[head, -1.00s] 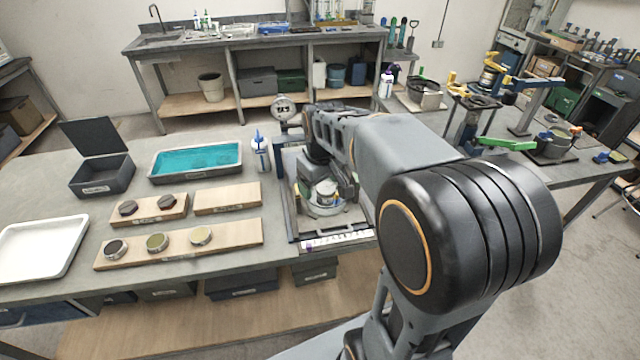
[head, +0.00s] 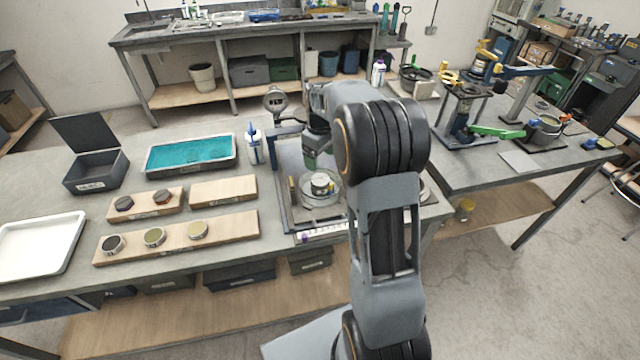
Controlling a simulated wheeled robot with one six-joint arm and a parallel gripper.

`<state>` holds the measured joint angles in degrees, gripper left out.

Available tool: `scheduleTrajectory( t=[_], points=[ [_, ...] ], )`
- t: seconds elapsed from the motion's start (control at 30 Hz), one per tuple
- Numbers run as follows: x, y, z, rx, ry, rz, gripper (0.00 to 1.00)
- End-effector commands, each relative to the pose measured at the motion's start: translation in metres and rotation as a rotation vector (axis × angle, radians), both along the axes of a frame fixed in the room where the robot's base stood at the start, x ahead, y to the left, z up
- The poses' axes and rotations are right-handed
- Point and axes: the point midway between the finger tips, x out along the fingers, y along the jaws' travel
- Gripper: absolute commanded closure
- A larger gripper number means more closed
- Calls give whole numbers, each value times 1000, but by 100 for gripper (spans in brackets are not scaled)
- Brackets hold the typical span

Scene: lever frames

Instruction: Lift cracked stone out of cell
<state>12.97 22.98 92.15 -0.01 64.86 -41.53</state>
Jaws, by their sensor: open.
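A round, clear-walled cell (head: 321,201) stands in a framed station on the bench, right of the wooden boards. A small pale round piece with a grey-green top (head: 320,183) sits inside it. I cannot make out a crack at this size. My gripper (head: 318,160) hangs at the end of my arm, above and slightly behind the cell in the picture. It is open, with no object visible in it; my arm partly hides the fingertips. The cell's right side is close to my arm in this view.
A wooden board (head: 178,250) holds several round pieces. Two dark stones sit on a smaller board (head: 145,215); another board (head: 223,203) is empty. A teal-filled tray (head: 192,171), white bottle (head: 254,158), open dark box (head: 97,186) and white tray (head: 40,262) stand left.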

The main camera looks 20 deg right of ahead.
Motion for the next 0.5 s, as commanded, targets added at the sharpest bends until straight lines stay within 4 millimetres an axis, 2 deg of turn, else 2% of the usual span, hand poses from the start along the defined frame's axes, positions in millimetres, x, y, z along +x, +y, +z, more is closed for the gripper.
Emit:
scheduleTrajectory(
  t=[0.03,0.5],
  points=[
    [0,0,-9,0,1,0,21],
    [0,0,-57,0,1,-1,21]
  ],
)
